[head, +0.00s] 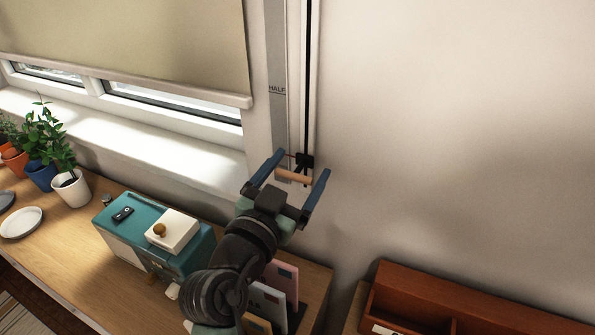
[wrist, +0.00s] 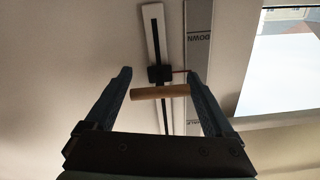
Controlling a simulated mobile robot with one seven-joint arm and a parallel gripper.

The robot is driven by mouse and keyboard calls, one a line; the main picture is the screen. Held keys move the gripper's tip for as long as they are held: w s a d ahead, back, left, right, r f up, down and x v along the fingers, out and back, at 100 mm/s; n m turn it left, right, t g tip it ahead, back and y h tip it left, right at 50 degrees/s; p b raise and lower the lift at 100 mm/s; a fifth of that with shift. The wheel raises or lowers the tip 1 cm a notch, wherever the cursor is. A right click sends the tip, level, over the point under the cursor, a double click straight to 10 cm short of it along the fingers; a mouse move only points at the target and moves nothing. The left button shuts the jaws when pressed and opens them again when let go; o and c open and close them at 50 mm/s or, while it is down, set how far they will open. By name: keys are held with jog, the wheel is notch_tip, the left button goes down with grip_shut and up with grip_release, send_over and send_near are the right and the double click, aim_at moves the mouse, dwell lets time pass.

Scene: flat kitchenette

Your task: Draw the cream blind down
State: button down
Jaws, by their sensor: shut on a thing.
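The cream blind (head: 140,40) covers most of the window; its bottom bar (head: 170,88) hangs above the sill with a strip of glass showing below. A black slider (head: 304,160) sits on a vertical rail (head: 307,80) right of the window. It also shows in the wrist view (wrist: 160,73), with a thin red pointer between the HALF and DOWN marks on the grey scale strip (wrist: 197,70). My gripper (head: 302,163) is shut on the slider's wooden handle (head: 293,176), one blue finger at each end. The wrist view shows the handle (wrist: 160,92) between both fingers.
Below stands a wooden counter (head: 75,258) with a teal box (head: 150,232), potted plants (head: 72,188) and plates (head: 21,222). Upright packets (head: 283,278) stand under my arm. A reddish-brown wooden organizer (head: 440,295) is at lower right. The wall right of the rail is bare.

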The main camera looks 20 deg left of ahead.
jog(key=shift+f, duration=0.3)
grip_release()
jog(key=s+b, duration=0.3)
jog(key=s, duration=1)
jog(key=shift+a, duration=0.2)
